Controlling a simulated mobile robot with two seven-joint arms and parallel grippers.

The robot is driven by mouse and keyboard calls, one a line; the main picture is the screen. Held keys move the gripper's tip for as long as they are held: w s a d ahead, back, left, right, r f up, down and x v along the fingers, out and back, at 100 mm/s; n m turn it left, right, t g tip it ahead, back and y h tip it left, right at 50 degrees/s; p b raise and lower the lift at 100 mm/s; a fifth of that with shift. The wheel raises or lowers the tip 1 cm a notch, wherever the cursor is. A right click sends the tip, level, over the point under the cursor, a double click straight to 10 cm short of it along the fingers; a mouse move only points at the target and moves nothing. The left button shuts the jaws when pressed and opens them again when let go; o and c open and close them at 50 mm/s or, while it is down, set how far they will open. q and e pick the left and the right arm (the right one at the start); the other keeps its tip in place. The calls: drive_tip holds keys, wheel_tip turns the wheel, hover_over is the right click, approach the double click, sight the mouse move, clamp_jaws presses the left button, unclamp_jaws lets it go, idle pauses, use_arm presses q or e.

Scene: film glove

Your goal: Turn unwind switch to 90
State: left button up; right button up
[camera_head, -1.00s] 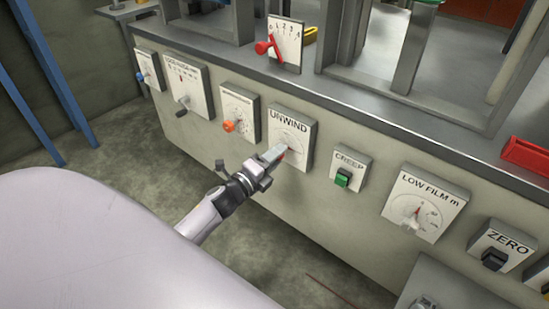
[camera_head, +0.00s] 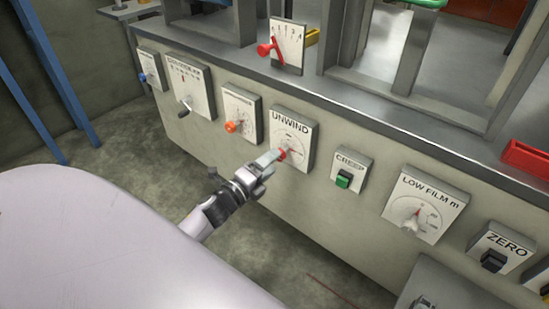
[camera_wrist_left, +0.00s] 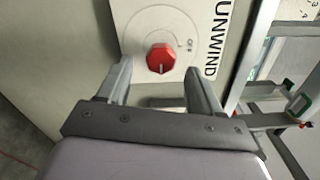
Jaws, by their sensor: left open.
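The unwind switch is a red knob (camera_head: 281,154) on a white panel labelled UNWIND (camera_head: 303,133) on the machine front. In the left wrist view the red knob (camera_wrist_left: 160,58) sits on its dial, with a light pointer mark on it. My left gripper (camera_head: 268,160) is at the panel's lower left, fingertips close to the knob. In the left wrist view the two fingers of my left gripper (camera_wrist_left: 160,80) are apart, with the knob ahead between their tips. I cannot tell whether they touch it. My right gripper is not in view.
An orange knob (camera_head: 232,127) on a dial panel is to the left. A green button (camera_head: 343,181) on the CREEP panel and the LOW FILM dial (camera_head: 418,207) are to the right. A red-handled lever (camera_head: 266,49) stands above on the ledge.

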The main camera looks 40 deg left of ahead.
use_arm(q)
drive_tip(key=s, duration=0.4)
drive_tip(key=shift+s+a+p, duration=0.1)
drive_tip(key=shift+a+p, duration=0.05)
drive_tip(key=shift+p, duration=0.2)
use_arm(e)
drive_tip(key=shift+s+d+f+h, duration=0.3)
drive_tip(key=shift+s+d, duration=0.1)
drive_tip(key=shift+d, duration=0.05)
